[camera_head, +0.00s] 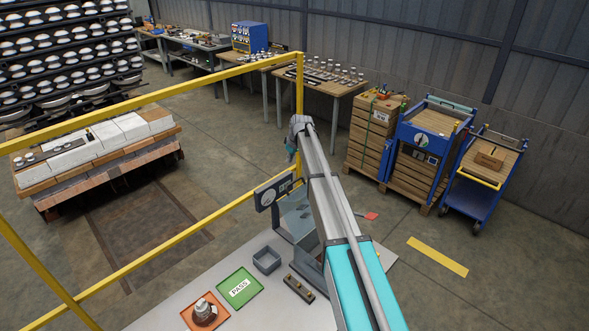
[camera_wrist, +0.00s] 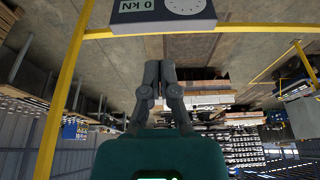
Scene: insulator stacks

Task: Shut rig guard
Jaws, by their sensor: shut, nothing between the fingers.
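The rig (camera_head: 307,262) stands on the grey bench (camera_head: 165,318), partly hidden behind my arm. A clear bluish panel, seemingly its guard (camera_head: 295,216), shows left of my arm; I cannot tell whether it is open or shut. A small red part (camera_head: 370,216) shows right of my arm. The rig's gauge box (camera_head: 272,191) has a round dial; in the wrist view its display (camera_wrist: 163,12) reads 0 kN. My gripper (camera_head: 291,158) is above and beyond the gauge box, apart from the guard. In the wrist view my gripper (camera_wrist: 160,66) is shut and empty.
A yellow frame (camera_head: 299,95) rises close to my gripper. On the bench are a green PASS mat (camera_head: 240,288), a red mat (camera_head: 188,317) with an insulator (camera_head: 204,312), a grey bin (camera_head: 266,260) and a small dark block (camera_head: 298,288). Blue carts (camera_head: 480,195) stand right.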

